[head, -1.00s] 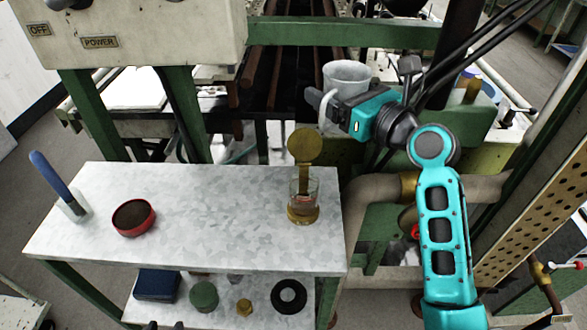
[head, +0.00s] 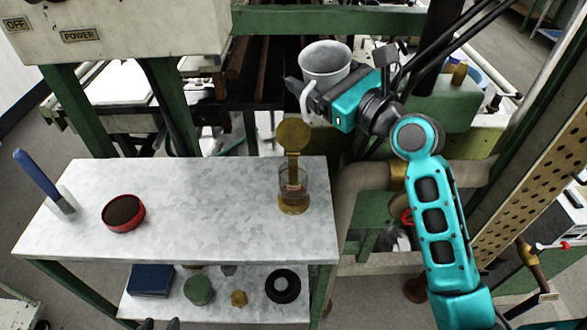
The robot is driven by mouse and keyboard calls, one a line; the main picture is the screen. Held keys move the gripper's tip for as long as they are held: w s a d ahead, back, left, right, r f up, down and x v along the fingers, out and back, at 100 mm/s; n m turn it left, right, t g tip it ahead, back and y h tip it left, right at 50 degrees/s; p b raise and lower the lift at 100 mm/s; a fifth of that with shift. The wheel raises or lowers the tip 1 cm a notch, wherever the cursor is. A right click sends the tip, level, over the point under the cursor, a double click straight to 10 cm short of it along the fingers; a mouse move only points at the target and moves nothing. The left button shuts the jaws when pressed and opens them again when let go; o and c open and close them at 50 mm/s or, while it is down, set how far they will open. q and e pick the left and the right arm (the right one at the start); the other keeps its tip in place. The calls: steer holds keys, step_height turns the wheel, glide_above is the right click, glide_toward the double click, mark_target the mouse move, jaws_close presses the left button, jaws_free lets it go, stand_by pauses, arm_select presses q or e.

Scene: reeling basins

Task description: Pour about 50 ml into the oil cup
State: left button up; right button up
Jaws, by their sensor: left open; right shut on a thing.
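The oil cup (head: 293,200) stands upright on the grey bench top near its right end. It has a brass base, a clear glass body and a round brass lid (head: 293,135) raised open. My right gripper (head: 304,96) is shut on the handle of a white mug (head: 326,66). The mug is upright, held above and slightly right of the oil cup, apart from it. Its contents cannot be made out.
On the bench top (head: 200,220) are a red round tin (head: 124,213) and a blue-handled brush (head: 42,180). The shelf below holds a dark blue box (head: 151,281), a green jar (head: 198,290) and a black ring (head: 283,287). A pipe (head: 360,185) runs right of the bench.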

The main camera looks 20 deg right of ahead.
mark_target(302, 64)
steer(key=shift+s+a+r+n, duration=0.2)
steer(key=shift+r+n, duration=0.05)
steer(key=shift+n, duration=0.15)
steer(key=shift+s+a+f+n+y, duration=0.35)
steer(key=shift+a+n, duration=0.1)
steer(key=shift+n, duration=0.45)
steer(key=shift+s+a+r+n+t, duration=0.3)
steer(key=shift+s+a+r+n, duration=0.2)
steer(key=shift+n, duration=0.6)
steer(key=shift+a+f+n+y+b, duration=0.1)
steer(key=shift+f+n+y+b, duration=0.1)
steer(key=shift+n+y+b, duration=0.2)
steer(key=shift+f+n+b, duration=0.25)
steer(key=shift+n+b, duration=0.15)
steer(key=shift+b, duration=0.55)
steer(key=shift+a, duration=0.1)
steer(key=shift+r+n, duration=0.3)
steer(key=shift+r, duration=0.15)
steer(key=shift+r+n+y+b, duration=0.35)
steer(key=shift+r+n+b, duration=0.25)
steer(key=shift+r+b, duration=0.1)
steer(key=shift+s+r+n, duration=0.1)
steer(key=shift+r+n, duration=0.2)
